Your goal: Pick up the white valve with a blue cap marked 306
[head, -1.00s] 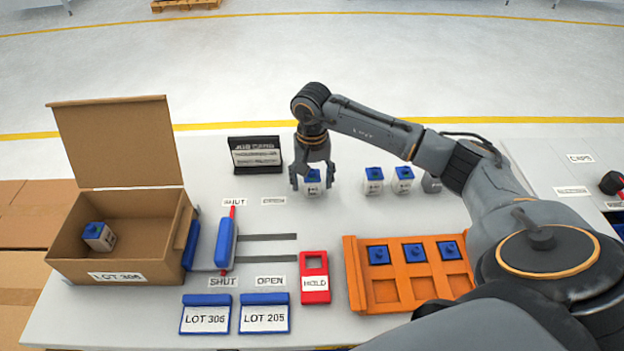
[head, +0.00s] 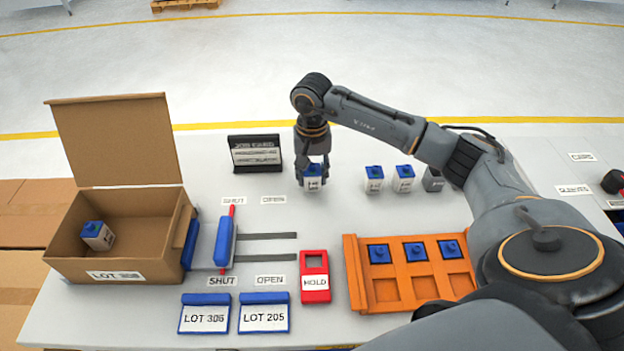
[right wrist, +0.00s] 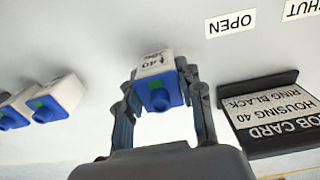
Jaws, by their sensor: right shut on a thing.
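A white valve with a blue cap (head: 312,184) stands on the table left of a row of similar valves. My right gripper (head: 313,178) is shut on it from above, a finger on each side. In the right wrist view the valve (right wrist: 158,66) sits between the fingers of the gripper (right wrist: 160,84). Two more white valves with blue caps (head: 374,180) (head: 404,179) stand to the right. My left gripper is not in view.
A grey block (head: 433,181) stands beside the valves. An open carton (head: 60,245) holds one valve (head: 97,235). The job card stand (head: 256,154) is close left of my gripper. An orange rack (head: 354,275) holds blue parts. A red HOLD piece (head: 314,262) lies in front.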

